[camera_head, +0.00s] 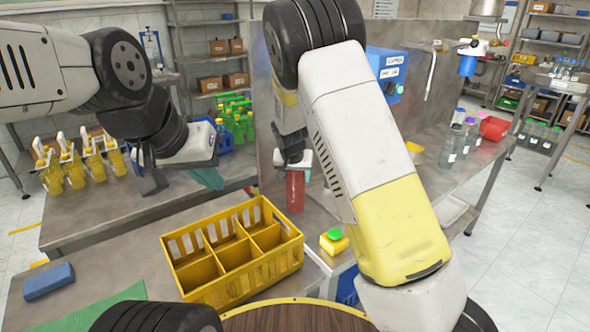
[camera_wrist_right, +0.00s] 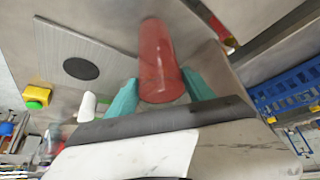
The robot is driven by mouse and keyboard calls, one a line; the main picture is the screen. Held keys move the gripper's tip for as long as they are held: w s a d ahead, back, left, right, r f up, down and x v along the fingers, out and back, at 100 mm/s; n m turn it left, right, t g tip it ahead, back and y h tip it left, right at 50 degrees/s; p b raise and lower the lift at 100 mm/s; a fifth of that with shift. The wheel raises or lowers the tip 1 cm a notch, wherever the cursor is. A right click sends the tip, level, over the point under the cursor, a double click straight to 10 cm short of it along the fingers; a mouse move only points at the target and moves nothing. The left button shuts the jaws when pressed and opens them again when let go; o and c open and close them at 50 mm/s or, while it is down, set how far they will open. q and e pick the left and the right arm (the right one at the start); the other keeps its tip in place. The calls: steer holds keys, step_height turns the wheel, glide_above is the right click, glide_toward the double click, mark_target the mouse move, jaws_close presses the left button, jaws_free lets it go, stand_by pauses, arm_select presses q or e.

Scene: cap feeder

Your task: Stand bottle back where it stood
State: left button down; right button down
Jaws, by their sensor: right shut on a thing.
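A red bottle (camera_head: 295,192) hangs upright below my right gripper (camera_head: 295,166) in the head view, near the upright metal panel. In the right wrist view the bottle (camera_wrist_right: 161,62) is between the two teal fingers (camera_wrist_right: 160,95), which are shut on it. I cannot tell whether its base touches the bench. A grey plate with a black round spot (camera_wrist_right: 81,68) lies beside the bottle in the right wrist view. My left gripper (camera_head: 182,180) is over the left bench, with one teal finger showing; its opening is unclear.
A yellow divided crate (camera_head: 290,245) stands in front, its visible compartments empty. A yellow box with a green button (camera_head: 334,242) is right of the bottle. Yellow spray bottles (camera_head: 75,170) and green bottles (camera_head: 240,125) stand behind. A blue block (camera_head: 49,281) lies at left.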

steer(key=shift+c, duration=1.9)
jaws_free()
